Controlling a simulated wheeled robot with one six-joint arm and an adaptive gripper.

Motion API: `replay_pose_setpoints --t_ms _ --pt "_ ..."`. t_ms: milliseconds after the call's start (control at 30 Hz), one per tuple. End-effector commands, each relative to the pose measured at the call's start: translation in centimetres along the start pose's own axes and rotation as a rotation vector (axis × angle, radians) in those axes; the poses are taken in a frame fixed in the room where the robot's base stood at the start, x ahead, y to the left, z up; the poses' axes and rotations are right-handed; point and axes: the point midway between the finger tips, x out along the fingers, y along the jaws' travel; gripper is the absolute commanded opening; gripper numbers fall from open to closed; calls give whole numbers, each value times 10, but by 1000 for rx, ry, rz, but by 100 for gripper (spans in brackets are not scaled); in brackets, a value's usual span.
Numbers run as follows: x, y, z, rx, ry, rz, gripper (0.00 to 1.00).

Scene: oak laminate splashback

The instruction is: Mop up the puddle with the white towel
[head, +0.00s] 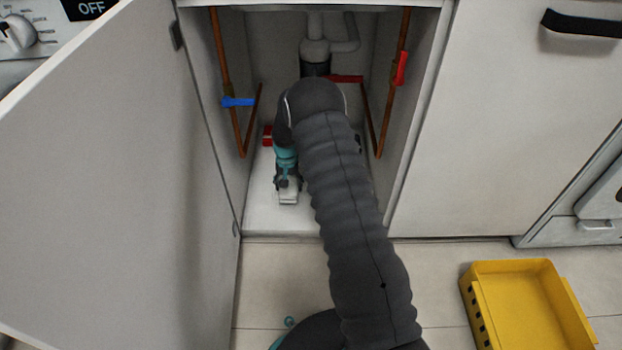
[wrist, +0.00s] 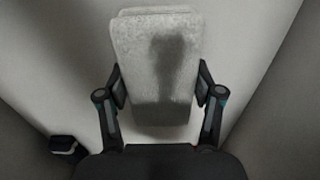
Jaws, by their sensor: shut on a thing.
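The white towel (wrist: 155,50) is a folded pad between the two fingers of my gripper (wrist: 161,88) in the wrist view. A dark shadow falls across it. In the head view my gripper (head: 287,183) points down inside the open cabinet, with the towel (head: 289,197) at its tips, low over the white cabinet floor (head: 262,215). I cannot tell whether the towel touches the floor. I cannot make out the puddle in either view; my arm and the towel hide part of the floor.
Copper pipes with a blue valve handle (head: 238,102) and red valve handle (head: 401,68) line the cabinet sides. A grey drain trap (head: 315,50) hangs above my arm. A red object (head: 267,135) stands at the back left. A yellow crate (head: 530,305) sits on the tiles outside.

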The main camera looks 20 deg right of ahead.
Motion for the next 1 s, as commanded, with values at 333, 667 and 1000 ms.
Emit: replay_pose_setpoints --t_ms 333,667,1000 --pt "-36 0 1 0 -3 1 34" --pt "-55 0 1 0 -4 1 34" --pt "-55 0 1 0 -4 1 34"
